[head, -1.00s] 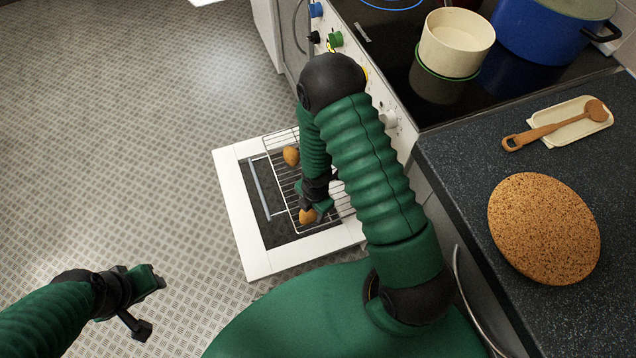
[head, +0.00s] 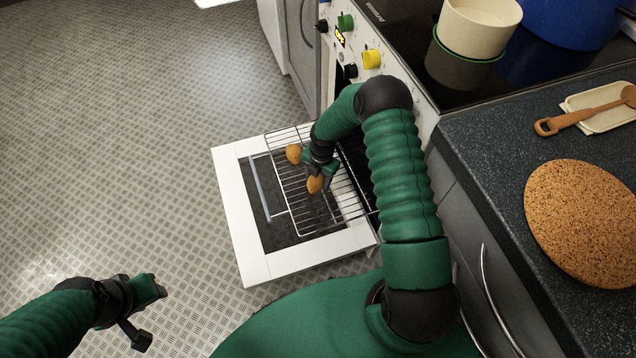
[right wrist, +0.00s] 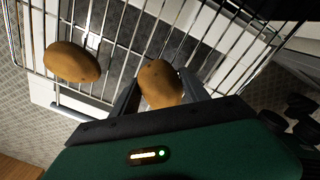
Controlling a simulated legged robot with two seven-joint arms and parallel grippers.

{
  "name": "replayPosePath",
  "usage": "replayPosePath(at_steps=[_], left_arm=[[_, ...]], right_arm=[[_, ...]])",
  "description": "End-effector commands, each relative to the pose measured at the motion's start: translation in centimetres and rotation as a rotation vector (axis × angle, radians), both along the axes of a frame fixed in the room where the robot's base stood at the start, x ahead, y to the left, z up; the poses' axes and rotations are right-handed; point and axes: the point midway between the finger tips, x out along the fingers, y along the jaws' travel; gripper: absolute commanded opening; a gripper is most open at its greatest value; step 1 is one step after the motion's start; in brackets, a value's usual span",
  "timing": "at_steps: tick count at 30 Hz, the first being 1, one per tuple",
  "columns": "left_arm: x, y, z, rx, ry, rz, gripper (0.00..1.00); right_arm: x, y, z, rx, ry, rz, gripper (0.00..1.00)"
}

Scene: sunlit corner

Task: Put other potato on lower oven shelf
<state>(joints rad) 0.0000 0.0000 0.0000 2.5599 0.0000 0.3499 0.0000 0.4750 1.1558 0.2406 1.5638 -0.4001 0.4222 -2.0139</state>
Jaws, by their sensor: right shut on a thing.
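A brown potato (head: 315,184) is between the fingers of my right gripper (head: 319,179), which is shut on it above the wire oven shelf (head: 338,211). In the right wrist view this potato (right wrist: 160,84) shows between the two fingers, with shelf bars behind it; I cannot tell if it touches them. A second potato (head: 294,153) is at the shelf's outer edge, and it also lies on the bars in the right wrist view (right wrist: 72,62). The shelf sticks out of the oven over the open door (head: 228,195). My left gripper (head: 150,315) is open and empty over the floor.
The counter (head: 480,150) at right holds a cork mat (head: 585,222) and a wooden spoon (head: 585,117) on a rest. A cream pot (head: 478,28) and a blue pot (head: 570,20) stand on the hob. The floor at left is clear.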

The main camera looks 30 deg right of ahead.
Motion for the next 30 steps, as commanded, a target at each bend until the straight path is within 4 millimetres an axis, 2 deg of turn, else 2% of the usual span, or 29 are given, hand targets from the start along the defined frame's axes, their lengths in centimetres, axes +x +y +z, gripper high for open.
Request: replayPosePath(at_steps=[1,2,4,5,11,12,16,25,28,30], left_arm=[[0.0,0.0,-1.1,0.000,0.000,0.000,0.36],[0.0,0.0,-1.2,0.000,0.000,0.000,0.36],[0.0,0.0,-1.1,0.000,0.001,0.000,0.36],[0.0,0.0,-1.0,0.000,0.001,0.000,0.36],[0.0,0.0,-1.1,0.000,0.000,0.000,0.36],[0.0,0.0,-1.0,0.000,0.000,0.000,0.36],[0.0,0.0,-1.0,0.000,0.000,0.000,0.36],[0.0,0.0,-0.8,0.000,0.000,0.000,0.36],[0.0,0.0,0.1,0.000,0.000,0.000,0.36],[0.0,0.0,1.0,0.000,0.000,0.000,0.36]], right_arm=[[-0.1,0.0,-1.6,0.001,0.003,0.000,0.04],[-0.1,0.0,-1.9,0.000,0.001,0.000,0.04],[0.0,0.0,-1.9,-0.001,0.000,0.000,0.05],[0.0,0.0,-1.8,0.000,-0.001,0.000,0.00],[0.0,0.0,-2.0,0.000,-0.001,0.000,0.00],[0.0,0.0,-1.9,0.000,-0.001,0.000,0.57],[-0.1,0.0,-1.9,0.000,0.000,-0.001,0.74],[-0.2,0.0,-1.6,0.001,0.004,-0.001,0.75],[-0.2,-0.1,0.0,0.000,0.002,-0.002,0.75],[-0.2,-0.1,1.8,-0.001,0.000,-0.002,0.75]])
